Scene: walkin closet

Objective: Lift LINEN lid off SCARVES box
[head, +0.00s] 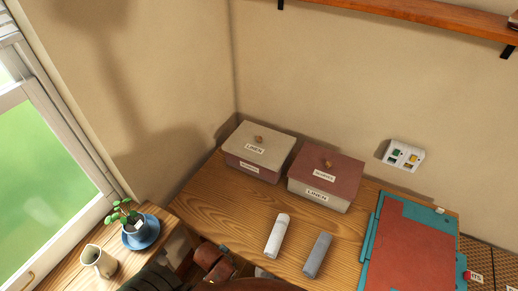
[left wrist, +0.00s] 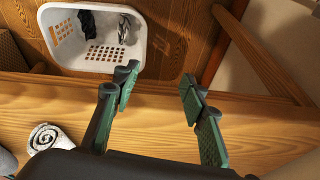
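The LINEN lid (head: 266,143) is cream with a small knob. It sits on a maroon box (head: 252,171) at the back left of the wooden counter; that box's own label is too small to read surely. Beside it on the right, a maroon lid (head: 327,170) with a knob covers a cream box (head: 318,196) labelled LINEN. My left gripper (left wrist: 157,90) shows in the left wrist view with its green fingers wide apart and nothing between them. Neither box is in that view. I cannot make out either gripper in the head view.
A white roll (head: 277,235) and a grey roll (head: 317,254) lie in front of the boxes. A teal-edged red panel (head: 413,251) lies right. A potted plant (head: 136,225) and jug (head: 98,261) stand left. A shelf (head: 420,12) hangs above. A white basket (left wrist: 93,40) is below the left gripper.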

